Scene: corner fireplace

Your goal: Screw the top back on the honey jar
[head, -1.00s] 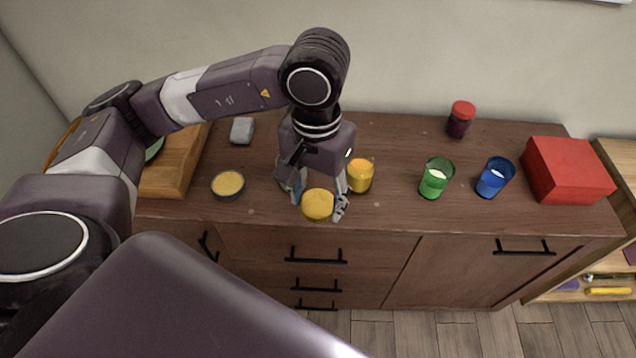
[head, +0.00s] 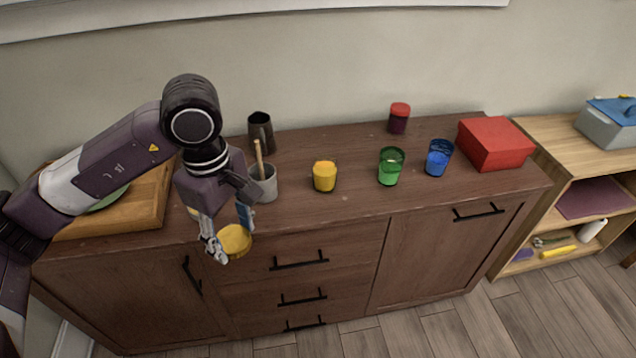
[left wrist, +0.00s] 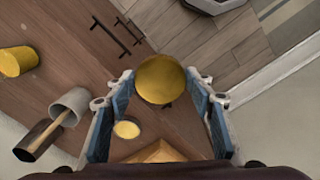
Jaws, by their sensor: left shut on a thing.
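My left gripper (head: 228,232) is shut on a round yellow top (head: 235,240), held by the front edge of the cabinet. In the left wrist view the yellow top (left wrist: 161,80) sits between the fingertips. A yellow jar-like vessel (head: 325,177) stands upright on the cabinet, to the right of the gripper and apart from it; it also shows in the left wrist view (left wrist: 16,62). A low round yellow-filled container (left wrist: 127,130) shows below the top in the left wrist view. I cannot tell which of these two is the honey jar. My right gripper is not in view.
A grey cup (head: 266,186) with a wooden stick stands close behind the gripper, with a dark pitcher (head: 261,133) beyond. Green (head: 390,168) and blue (head: 438,158) glasses, a red-lidded jar (head: 399,119) and a red box (head: 495,143) stand right. The front right cabinet top is clear.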

